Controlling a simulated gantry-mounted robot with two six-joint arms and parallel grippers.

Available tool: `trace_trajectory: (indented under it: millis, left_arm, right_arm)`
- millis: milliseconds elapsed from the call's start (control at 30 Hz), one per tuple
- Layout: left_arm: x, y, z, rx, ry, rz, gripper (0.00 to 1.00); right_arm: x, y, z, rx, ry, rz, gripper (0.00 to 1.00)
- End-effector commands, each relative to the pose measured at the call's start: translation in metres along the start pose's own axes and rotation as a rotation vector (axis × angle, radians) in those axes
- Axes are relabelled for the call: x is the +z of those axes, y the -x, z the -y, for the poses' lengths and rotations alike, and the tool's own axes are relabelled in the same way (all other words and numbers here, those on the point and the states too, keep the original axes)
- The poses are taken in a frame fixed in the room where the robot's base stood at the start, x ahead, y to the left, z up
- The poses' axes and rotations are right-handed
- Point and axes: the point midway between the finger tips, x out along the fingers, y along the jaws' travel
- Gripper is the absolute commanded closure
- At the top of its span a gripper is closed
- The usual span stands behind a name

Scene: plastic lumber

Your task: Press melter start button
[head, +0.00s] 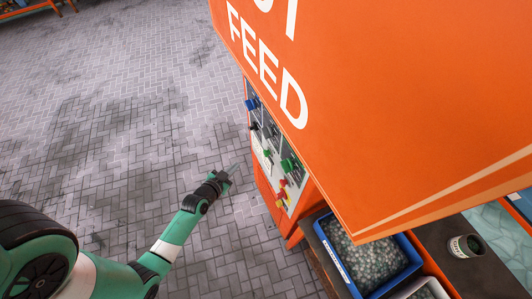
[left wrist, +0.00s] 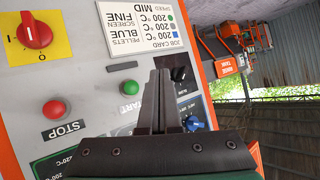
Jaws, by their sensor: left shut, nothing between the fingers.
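The control panel of the orange machine (head: 278,150) faces my left gripper (head: 233,169), which is shut and empty, apart from the panel in the head view. In the left wrist view the shut fingers (left wrist: 164,82) reach across the picture, just right of a round green button (left wrist: 130,88). A red button (left wrist: 54,109) marked STOP is further left. Whether the fingertips touch the panel cannot be told. My right gripper is in neither view.
A red rotary switch on a yellow plate (left wrist: 34,36) and a white job card (left wrist: 146,29) are on the panel. A blue knob (left wrist: 193,124) is partly hidden behind the fingers. A blue bin of pellets (head: 400,262) stands right of the panel. The paved floor (head: 120,110) at left is clear.

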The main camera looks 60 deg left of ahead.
Motion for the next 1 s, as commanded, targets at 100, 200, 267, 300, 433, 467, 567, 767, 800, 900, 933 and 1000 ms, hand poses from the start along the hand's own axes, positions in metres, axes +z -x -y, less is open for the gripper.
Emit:
trace_trajectory:
  millis: [100,200,267,300,433,467,567,767,800,900,933,1000]
  left_arm:
    - [-0.002,-0.004,-0.003,0.003,-0.003,0.000,1.00]
    - [-0.007,-0.011,-0.008,0.005,-0.005,0.000,1.00]
    - [-0.011,-0.017,-0.013,0.005,-0.006,-0.001,1.00]
    - [-0.015,-0.021,-0.015,0.003,-0.005,-0.003,1.00]
    - [-0.021,-0.037,-0.027,0.006,-0.007,-0.005,1.00]
    - [-0.023,-0.040,-0.029,0.006,-0.006,-0.004,1.00]
    - [-0.031,-0.049,-0.035,0.002,-0.003,-0.005,1.00]
    - [-0.042,-0.060,-0.043,0.002,-0.001,-0.002,1.00]
    - [-0.043,-0.060,-0.044,0.001,-0.002,-0.002,1.00]
    - [-0.044,-0.061,-0.045,0.000,-0.001,-0.001,1.00]
    - [-0.045,-0.061,-0.045,0.000,-0.001,-0.001,1.00]
    - [-0.045,-0.061,-0.045,0.000,0.000,-0.001,1.00]
  right_arm:
    - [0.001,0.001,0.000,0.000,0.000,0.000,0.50]
    - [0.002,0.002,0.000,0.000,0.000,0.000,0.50]
    - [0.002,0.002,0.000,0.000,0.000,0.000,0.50]
    - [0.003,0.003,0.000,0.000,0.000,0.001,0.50]
    - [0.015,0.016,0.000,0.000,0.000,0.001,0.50]
    - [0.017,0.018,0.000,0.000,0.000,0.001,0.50]
    - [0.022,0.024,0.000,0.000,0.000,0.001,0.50]
    - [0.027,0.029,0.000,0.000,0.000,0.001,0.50]
    - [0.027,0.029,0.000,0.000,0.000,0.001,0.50]
    - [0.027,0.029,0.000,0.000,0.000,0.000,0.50]
    - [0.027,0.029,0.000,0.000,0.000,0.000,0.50]
    - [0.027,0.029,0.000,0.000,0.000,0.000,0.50]
